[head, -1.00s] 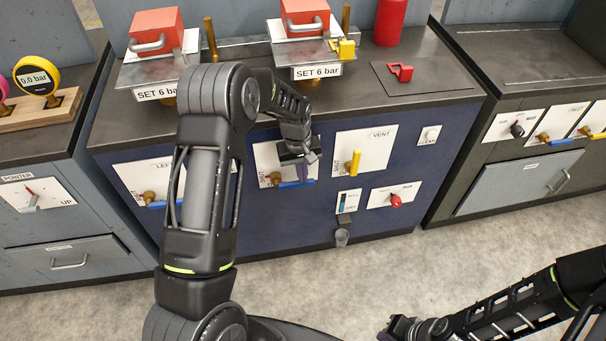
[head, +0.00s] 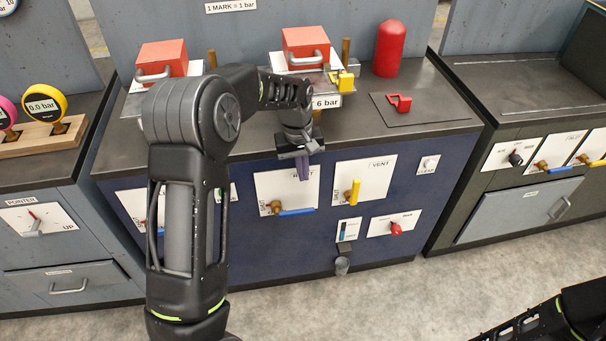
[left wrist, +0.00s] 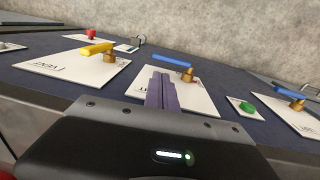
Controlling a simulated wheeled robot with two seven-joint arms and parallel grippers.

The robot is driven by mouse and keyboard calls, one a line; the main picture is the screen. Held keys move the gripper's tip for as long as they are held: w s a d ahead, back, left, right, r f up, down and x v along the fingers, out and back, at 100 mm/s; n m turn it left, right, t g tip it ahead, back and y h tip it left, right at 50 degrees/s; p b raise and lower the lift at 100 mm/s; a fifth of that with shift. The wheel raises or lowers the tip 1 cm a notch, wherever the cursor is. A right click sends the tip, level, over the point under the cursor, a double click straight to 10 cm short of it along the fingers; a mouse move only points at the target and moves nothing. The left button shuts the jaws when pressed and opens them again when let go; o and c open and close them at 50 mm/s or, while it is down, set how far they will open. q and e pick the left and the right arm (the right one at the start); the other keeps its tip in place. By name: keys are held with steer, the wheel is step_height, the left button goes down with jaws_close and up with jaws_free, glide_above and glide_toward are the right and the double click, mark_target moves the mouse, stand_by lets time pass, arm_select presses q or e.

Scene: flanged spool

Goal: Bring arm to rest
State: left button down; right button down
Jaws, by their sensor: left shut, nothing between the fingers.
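My left arm (head: 185,215) reaches up from the bottom and bends over toward the blue-fronted cabinet. Its gripper (head: 303,167) hangs in front of the cabinet's top edge, fingers pointing down, shut and empty. It is above the middle valve with a blue handle (head: 296,212) and apart from it. In the left wrist view the two purple fingers (left wrist: 161,91) are together, and that blue handle (left wrist: 172,61) shows beyond them. My right arm (head: 550,315) shows only in part at the lower right; its gripper is out of frame.
Right of the gripper are the yellow VENT handle (head: 354,191) and a red knob (head: 396,229). On the countertop stand red blocks (head: 305,43) with metal handles, a red cylinder (head: 389,48) and a red clip (head: 400,102). The floor in front is clear.

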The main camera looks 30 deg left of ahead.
stand_by(0.3)
arm_select(q)
steer(key=w, duration=0.1)
steer(key=w+t, duration=0.1)
steer(key=w+f+m, duration=0.1)
steer(key=shift+d+f+t, duration=0.1)
steer(key=shift+d+t, duration=0.25)
steer(key=shift+t, duration=0.05)
steer(key=s+d+f+m+t+h, duration=0.1)
steer(key=s+d+f+m, duration=0.1)
steer(key=s+d+f, duration=0.35)
steer(key=s+d+f+m+h, duration=0.1)
steer(key=s+d+f+m, duration=0.15)
steer(key=d+f, duration=0.6)
steer(key=s+d+f+g, duration=0.1)
steer(key=s+d+f, duration=0.3)
steer(key=s, duration=0.7)
steer(key=s+d+f+g+h, duration=0.1)
steer(key=s+d+f, duration=0.3)
steer(key=s, duration=0.8)
steer(key=shift+s+g, duration=0.3)
